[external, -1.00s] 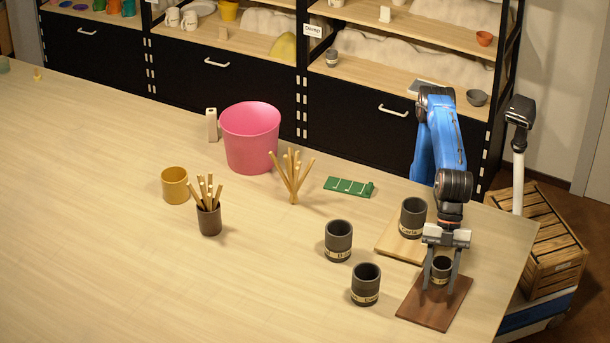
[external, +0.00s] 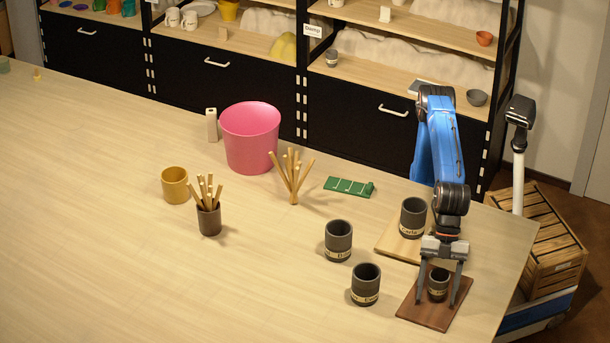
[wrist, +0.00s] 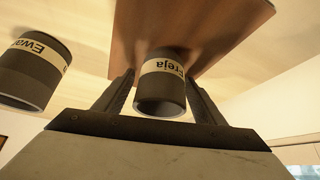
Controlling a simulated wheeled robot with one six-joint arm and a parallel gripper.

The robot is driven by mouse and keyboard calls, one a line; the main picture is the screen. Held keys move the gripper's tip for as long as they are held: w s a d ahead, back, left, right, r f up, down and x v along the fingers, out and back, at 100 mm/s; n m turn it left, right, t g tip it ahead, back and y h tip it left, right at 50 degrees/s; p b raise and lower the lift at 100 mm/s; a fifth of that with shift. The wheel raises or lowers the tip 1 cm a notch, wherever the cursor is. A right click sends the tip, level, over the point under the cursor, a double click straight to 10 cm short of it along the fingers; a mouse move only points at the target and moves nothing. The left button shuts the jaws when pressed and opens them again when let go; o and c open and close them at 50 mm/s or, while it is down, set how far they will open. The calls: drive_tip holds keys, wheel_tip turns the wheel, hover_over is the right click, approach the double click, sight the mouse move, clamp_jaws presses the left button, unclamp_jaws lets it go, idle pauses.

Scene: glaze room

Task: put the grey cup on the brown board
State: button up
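The grey cup (external: 438,285) stands upright on the brown board (external: 428,318). Its pale band reads "Freja" in the wrist view (wrist: 160,92), where the brown board (wrist: 215,25) shows behind it. My gripper (external: 436,302) is low over the board, with one finger on each side of the cup. In the wrist view my gripper (wrist: 160,76) has its fingers spread, with gaps between them and the cup. It is open and holds nothing.
A dark cup (external: 413,217) stands on a pale board (external: 392,243) just behind. Two more dark cups (external: 339,240) (external: 366,284) stand to the left; one, labelled like "Ewan", shows in the wrist view (wrist: 33,72).

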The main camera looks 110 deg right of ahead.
drive_tip(key=shift+r, duration=0.2)
drive_tip(key=v, duration=1.2)
drive_tip(key=shift+a, duration=0.1)
